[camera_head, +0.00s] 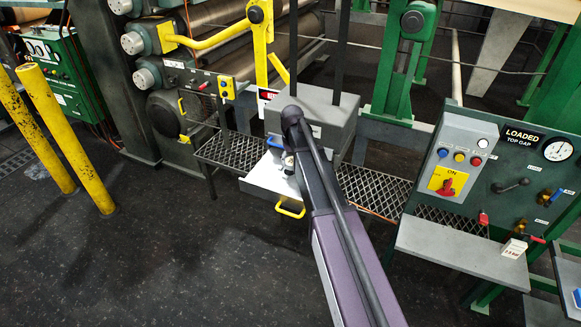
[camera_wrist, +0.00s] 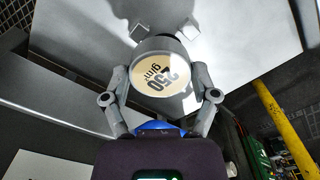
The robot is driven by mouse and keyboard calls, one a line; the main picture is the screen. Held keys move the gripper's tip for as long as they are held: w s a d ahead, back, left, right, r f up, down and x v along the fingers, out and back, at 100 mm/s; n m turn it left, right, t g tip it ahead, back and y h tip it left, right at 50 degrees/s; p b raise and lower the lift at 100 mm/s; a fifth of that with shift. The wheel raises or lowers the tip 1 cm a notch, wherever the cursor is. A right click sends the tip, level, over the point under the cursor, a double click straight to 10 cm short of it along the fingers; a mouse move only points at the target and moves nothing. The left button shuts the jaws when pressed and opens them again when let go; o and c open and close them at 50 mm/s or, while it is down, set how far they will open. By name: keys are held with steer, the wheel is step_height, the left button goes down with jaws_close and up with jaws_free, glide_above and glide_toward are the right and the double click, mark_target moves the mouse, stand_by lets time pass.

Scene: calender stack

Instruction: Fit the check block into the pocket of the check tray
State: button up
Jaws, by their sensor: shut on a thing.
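In the wrist view, my gripper (camera_wrist: 164,36) is shut on a round grey block with a cream face (camera_wrist: 160,75) marked 250, which I take to be the check block. The block lies between the two fingers, over a pale flat surface. In the head view, the pale check tray (camera_head: 262,180) with a yellow handle stands pulled out below the grey housing. My gripper (camera_head: 289,162) is over this tray, largely hidden behind my arm. I cannot make out the pocket clearly; dark shadow lies beyond the block in the wrist view.
A grey box housing (camera_head: 318,118) with two dark uprights stands just behind the tray. Mesh walkways (camera_head: 375,186) flank it. A yellow bent arm (camera_head: 212,38) rises at left. A control panel (camera_head: 490,165) with a grey shelf stands at right.

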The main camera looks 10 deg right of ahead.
mark_target(290, 172)
steer(key=shift+w+a+f, duration=0.2)
steer(key=shift+w+a, duration=0.2)
steer(key=shift+w, duration=0.15)
steer(key=shift+s+f+b, duration=0.1)
steer(key=shift+f+b, duration=1.55)
steer(key=shift+b, duration=0.15)
steer(key=shift+f, duration=0.1)
steer(key=o, duration=1.1)
steer(key=shift+o, duration=0.2)
steer(key=shift+r, duration=0.2)
step_height(290, 172, up, 12)
steer(key=p, duration=1.2)
